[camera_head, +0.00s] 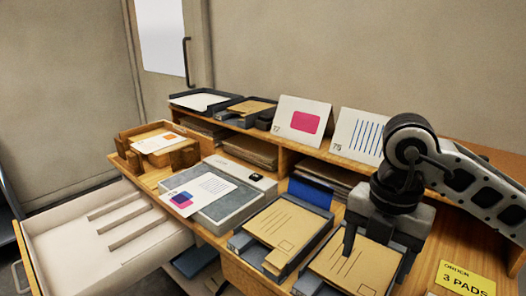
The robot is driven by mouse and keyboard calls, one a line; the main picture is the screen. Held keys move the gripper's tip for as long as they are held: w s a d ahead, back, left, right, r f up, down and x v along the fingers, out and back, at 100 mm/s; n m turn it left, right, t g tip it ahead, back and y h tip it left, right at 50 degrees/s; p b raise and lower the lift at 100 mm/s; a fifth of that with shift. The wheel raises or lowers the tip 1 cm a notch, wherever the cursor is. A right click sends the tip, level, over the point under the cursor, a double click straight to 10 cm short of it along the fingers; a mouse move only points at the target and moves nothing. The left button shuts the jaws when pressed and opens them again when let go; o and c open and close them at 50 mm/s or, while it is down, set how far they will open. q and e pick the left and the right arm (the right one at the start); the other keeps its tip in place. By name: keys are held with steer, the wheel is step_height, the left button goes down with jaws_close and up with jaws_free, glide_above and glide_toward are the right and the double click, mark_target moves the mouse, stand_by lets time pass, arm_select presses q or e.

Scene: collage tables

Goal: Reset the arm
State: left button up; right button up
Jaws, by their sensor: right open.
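My right arm (478,180) comes in from the right edge, and its gripper (378,256) points down over the right-hand tray of brown envelopes (342,272). The fingers are apart, with envelope surface showing between them and nothing held. I cannot tell whether the fingertips touch the envelopes. The gripper hides part of this tray and of the shelf behind it. My left gripper is not in view.
Another envelope tray (282,232) stands to the left, beside a grey device (222,208) with a printed sheet (198,192) on it. An open drawer (60,228) juts out at left. Cards (302,120) stand on the back shelf. A yellow sign (464,280) sits at front right.

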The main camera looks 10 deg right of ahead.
steer(key=s+a+f+n+g+y, duration=0.2)
steer(key=s+a+y, duration=0.15)
steer(key=a, duration=0.35)
steer(key=s+a+f+n+g+y, duration=0.1)
steer(key=s+a+n+y, duration=0.1)
steer(key=a+y, duration=0.3)
steer(key=a+r+m+t+y, duration=0.1)
steer(key=a+r+m+y, duration=0.1)
steer(key=a+r+y, duration=0.75)
steer(key=w+d+f+m+t+h, duration=0.3)
steer(key=w+f+m+t, duration=0.15)
steer(key=m+t, duration=0.55)
steer(key=w+d+f+m+t+h, duration=0.3)
steer(key=d+f+m+t, duration=0.15)
steer(key=m+t, duration=0.55)
steer(key=s+d+f+m+g+h, duration=0.1)
steer(key=s+f+m+g+h, duration=0.1)
steer(key=f, duration=0.5)
steer(key=s+d+f+m+g+h, duration=0.2)
steer(key=s+f+h, duration=0.2)
steer(key=f, duration=0.4)
steer(key=s+d+f+m+g+h, duration=0.1)
steer(key=s+f+m+g+h, duration=0.1)
steer(key=f, duration=0.5)
steer(key=shift+s+d+f+g+h, duration=0.15)
steer(key=shift+s+d+g+h, duration=0.35)
steer(key=shift+s, duration=0.45)
